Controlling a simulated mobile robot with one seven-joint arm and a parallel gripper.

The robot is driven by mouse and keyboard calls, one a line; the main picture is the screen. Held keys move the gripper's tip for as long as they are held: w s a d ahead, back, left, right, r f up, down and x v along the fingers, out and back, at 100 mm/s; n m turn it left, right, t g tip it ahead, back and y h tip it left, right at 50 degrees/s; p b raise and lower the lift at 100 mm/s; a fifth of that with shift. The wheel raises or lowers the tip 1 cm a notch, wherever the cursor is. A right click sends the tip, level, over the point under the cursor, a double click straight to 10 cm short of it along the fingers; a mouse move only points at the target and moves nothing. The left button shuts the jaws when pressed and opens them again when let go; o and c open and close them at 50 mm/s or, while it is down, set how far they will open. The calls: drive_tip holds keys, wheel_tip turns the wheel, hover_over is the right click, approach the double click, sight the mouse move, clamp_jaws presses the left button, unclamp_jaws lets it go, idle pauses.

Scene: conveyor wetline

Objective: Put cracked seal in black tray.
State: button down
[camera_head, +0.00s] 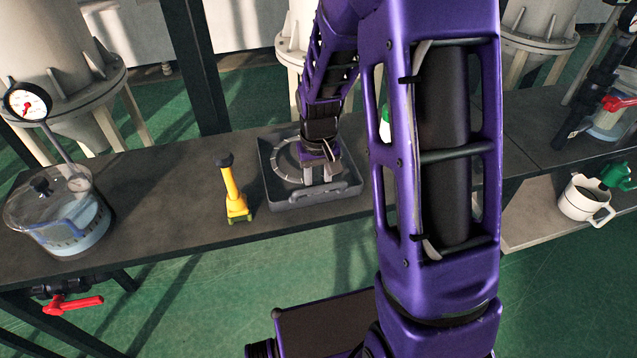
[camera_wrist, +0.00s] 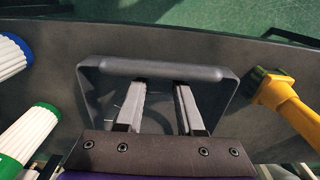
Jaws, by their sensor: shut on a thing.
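The black tray (camera_head: 345,200) sits on the dark bench in the head view, with its front handle bar toward me. It also shows in the wrist view (camera_wrist: 160,69). The cracked seal (camera_head: 281,168), a light grey ring, is inside the tray's outline, its left arc visible and its right side hidden by my gripper. My gripper (camera_head: 321,180) points down over the tray, its fingers low inside the walls and shut on the seal. In the wrist view, my gripper's fingers (camera_wrist: 160,82) stand apart; the contact is hidden. I cannot tell whether the seal touches the tray floor.
A yellow tool (camera_head: 234,196) stands left of the tray. A clear tank (camera_head: 60,225) with a gauge is at far left. Blue-and-white (camera_wrist: 12,55) and green-and-white (camera_wrist: 30,130) ribbed pieces lie on the tray's other side. A white mug (camera_head: 583,203) is at right.

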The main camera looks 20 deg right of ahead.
drive_tip(key=shift+c, duration=2.3)
unclamp_jaws()
drive_tip(key=shift+s+f, duration=0.3)
drive_tip(key=shift+f, duration=0.2)
drive_tip(key=shift+s+f, duration=0.25)
drive_tip(key=shift+f, duration=0.25)
wheel_tip(320, 180, up, 20)
drive_tip(key=p, duration=0.4)
drive_tip(key=shift+w+f, duration=0.2)
drive_tip(key=shift+f, duration=0.05)
